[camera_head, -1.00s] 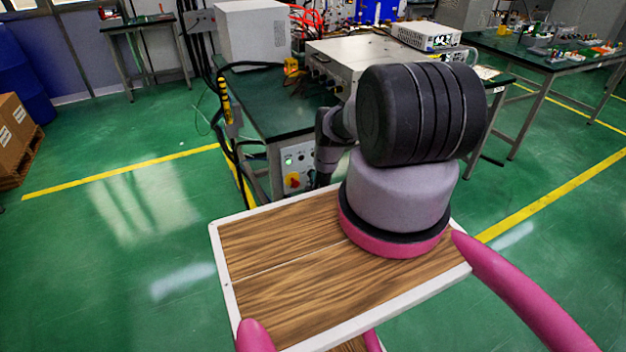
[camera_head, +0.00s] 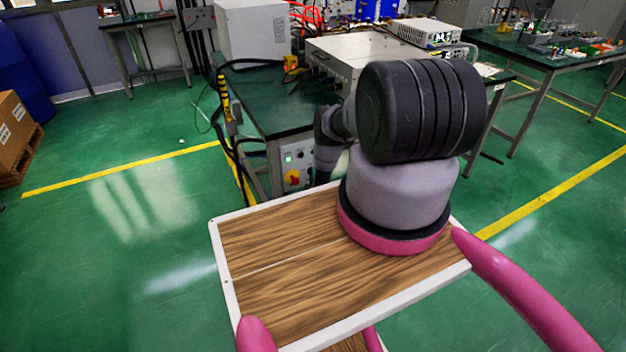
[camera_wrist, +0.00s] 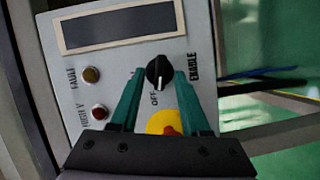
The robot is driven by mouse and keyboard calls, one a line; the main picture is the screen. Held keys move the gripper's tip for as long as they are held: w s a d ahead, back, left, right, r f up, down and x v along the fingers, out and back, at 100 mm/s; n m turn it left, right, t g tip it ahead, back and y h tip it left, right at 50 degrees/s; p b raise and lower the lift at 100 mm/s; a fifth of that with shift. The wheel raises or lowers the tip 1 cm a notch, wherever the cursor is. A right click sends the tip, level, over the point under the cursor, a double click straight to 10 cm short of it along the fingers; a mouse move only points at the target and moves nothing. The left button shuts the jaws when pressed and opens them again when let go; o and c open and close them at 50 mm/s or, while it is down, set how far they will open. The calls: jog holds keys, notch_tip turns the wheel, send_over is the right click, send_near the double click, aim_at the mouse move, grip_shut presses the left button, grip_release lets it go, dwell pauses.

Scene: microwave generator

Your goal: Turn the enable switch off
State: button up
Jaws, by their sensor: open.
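The enable switch is a black rotary knob (camera_wrist: 159,72) on a grey control panel (camera_wrist: 118,58), beside the printed words ENABLE and OFF in the wrist view. My gripper (camera_wrist: 158,78) is open, with one green finger on each side of the knob. The right fingertip is close to the knob, and I cannot tell whether it touches. The knob has a pale pointer line, and its exact setting is hard to read. In the head view the panel (camera_head: 303,158) shows on the bench's side, but my arm hides the knob and gripper.
A yellow and red rotary switch (camera_wrist: 165,124) sits just below the knob, partly behind the gripper. Cables (camera_wrist: 265,80) run at the right. A green bench (camera_head: 270,105) stands above the panel.

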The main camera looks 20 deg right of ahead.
jog(key=f+v, duration=0.1)
jog(key=v, duration=0.9)
jog(key=shift+s+a+r, duration=0.15)
jog(key=shift+s+r, duration=0.2)
jog(key=shift+r, duration=0.15)
